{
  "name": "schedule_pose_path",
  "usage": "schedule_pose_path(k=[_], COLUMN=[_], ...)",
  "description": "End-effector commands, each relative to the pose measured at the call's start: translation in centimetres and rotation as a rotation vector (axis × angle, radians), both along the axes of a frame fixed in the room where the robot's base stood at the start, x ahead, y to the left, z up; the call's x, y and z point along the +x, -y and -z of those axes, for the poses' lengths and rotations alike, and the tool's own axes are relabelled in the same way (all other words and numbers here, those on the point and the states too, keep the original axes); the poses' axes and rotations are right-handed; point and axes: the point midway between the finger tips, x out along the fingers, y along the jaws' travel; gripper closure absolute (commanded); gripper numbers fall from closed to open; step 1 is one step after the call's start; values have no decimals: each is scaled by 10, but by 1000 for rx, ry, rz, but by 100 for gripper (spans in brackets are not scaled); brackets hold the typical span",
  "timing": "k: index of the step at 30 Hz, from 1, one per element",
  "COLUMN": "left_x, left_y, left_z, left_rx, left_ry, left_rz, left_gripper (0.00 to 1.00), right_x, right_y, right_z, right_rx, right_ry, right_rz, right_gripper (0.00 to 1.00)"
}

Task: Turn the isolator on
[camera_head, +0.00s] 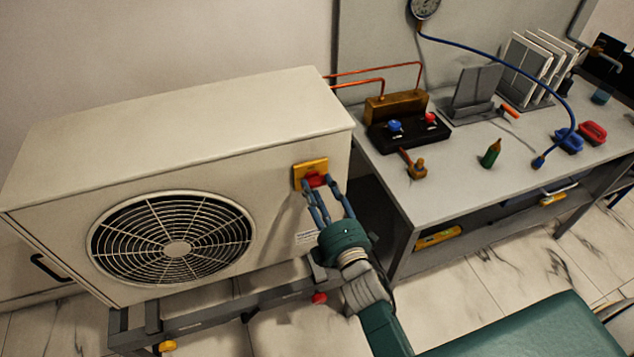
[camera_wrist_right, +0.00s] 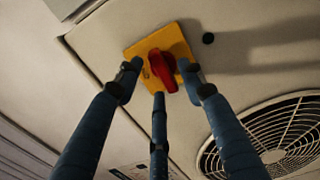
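The isolator is a yellow plate (camera_head: 309,166) with a red knob (camera_head: 315,181), on the side of the beige fan unit (camera_head: 190,125). In the right wrist view, the yellow plate (camera_wrist_right: 143,49) and red knob (camera_wrist_right: 162,72) are near the top middle; the knob's long side runs roughly up and down the picture, slightly tilted. My right gripper (camera_head: 321,187) is at the knob, with its blue fingers (camera_wrist_right: 160,80) spread around it. Two fingertips flank the knob and the third is just below it. Some yellow shows between knob and left finger; contact is unclear. My left gripper is out of view.
The fan grille (camera_head: 175,240) is left of the isolator. A grey bench (camera_head: 450,170) on the right carries a manifold with blue and red knobs (camera_head: 408,133), a green bottle (camera_head: 490,154), a brass fitting (camera_head: 417,170) and a blue hose (camera_head: 510,57). Copper pipes (camera_head: 375,72) join unit and manifold.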

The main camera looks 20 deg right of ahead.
Motion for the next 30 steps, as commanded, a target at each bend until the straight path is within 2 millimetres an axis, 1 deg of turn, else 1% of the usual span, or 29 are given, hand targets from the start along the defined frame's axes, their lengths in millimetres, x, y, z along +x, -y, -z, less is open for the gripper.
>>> schedule_pose_path(k=[1, 5, 14, 20, 21, 30], left_x=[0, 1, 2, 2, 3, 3], left_y=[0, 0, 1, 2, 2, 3], left_z=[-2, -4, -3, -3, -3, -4], left_rx=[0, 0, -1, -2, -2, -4], left_ry=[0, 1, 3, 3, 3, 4], left_rz=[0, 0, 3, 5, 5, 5], left_gripper=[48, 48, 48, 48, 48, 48], right_x=[6, 15, 17, 17, 17, 17], right_y=[0, -1, -1, -1, -1, -1], right_z=[-1, 0, 1, 1, 1, 1], right_rx=[1, 1, 2, 2, 2, 29], right_ry=[0, 0, -1, -1, -1, -3], right_rz=[0, 0, 0, 0, 0, 0], right_gripper=[60, 60, 60, 98, 100, 100])
